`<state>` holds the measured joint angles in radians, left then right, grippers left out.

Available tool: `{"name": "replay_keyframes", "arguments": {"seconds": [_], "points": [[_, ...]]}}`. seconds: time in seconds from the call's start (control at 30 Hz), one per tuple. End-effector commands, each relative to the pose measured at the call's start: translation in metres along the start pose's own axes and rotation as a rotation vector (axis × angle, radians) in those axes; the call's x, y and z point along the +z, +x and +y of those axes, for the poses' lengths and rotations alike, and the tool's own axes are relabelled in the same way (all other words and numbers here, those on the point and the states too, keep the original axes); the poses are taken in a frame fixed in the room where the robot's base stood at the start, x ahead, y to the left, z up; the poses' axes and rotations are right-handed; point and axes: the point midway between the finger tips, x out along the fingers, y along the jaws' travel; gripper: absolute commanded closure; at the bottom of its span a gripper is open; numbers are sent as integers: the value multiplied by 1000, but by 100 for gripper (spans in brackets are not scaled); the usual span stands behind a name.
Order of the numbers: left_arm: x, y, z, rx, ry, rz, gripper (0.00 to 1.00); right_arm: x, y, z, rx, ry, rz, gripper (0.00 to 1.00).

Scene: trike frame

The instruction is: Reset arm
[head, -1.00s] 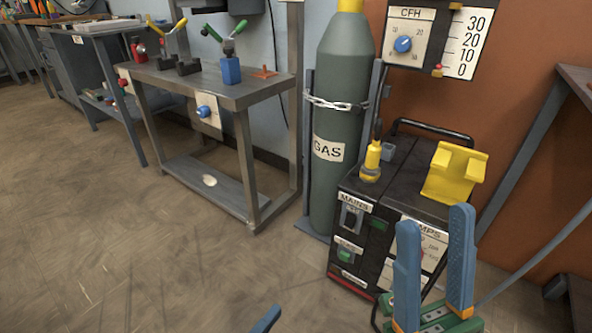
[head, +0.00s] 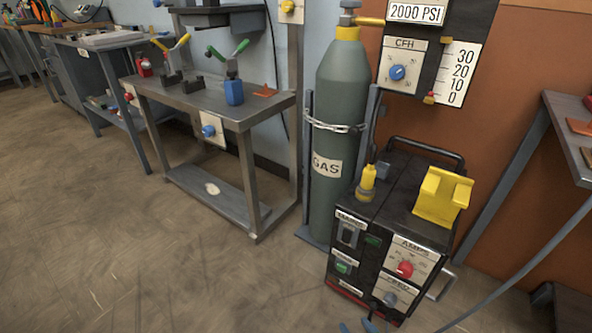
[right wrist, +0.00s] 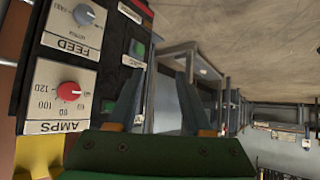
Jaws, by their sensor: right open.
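My right gripper (head: 357,326) shows only as blue fingertips at the bottom edge of the head view, low in front of the welder box (head: 375,235). In the right wrist view my right gripper (right wrist: 158,78) has its two blue fingers apart, with nothing between them. The welder's front panel stands beside the fingers there, with the red AMPS knob (right wrist: 69,91) and the grey FEED knob (right wrist: 83,15) on the left. My left gripper is not in view.
A gas cylinder (head: 340,110) is chained upright behind the welder. A metal workbench (head: 190,97) with clamps stands to its left. A yellow holder (head: 440,197) sits on the welder. A cable (head: 520,272) runs at right. Open floor (head: 110,235) lies at left.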

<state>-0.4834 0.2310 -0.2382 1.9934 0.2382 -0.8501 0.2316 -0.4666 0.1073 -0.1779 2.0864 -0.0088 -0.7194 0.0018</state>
Motion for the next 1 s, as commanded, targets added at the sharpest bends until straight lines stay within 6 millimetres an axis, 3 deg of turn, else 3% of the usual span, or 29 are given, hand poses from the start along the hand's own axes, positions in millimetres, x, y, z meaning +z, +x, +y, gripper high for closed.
{"name": "replay_keyframes", "arguments": {"seconds": [0.1,0.2,0.3,0.47,0.8,0.9,1.0], "points": [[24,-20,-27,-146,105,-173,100,75,-21,6,11,20,-363,50],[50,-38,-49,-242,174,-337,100,133,-53,8,14,40,-648,50],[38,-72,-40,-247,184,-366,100,110,-82,7,11,37,-676,50],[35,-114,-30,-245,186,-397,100,92,-121,7,7,29,-703,50],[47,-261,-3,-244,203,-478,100,56,-267,6,-6,2,-782,50],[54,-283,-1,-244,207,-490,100,56,-290,7,-9,-3,-793,50],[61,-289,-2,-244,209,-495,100,61,-298,7,-10,-5,-799,50]]}}
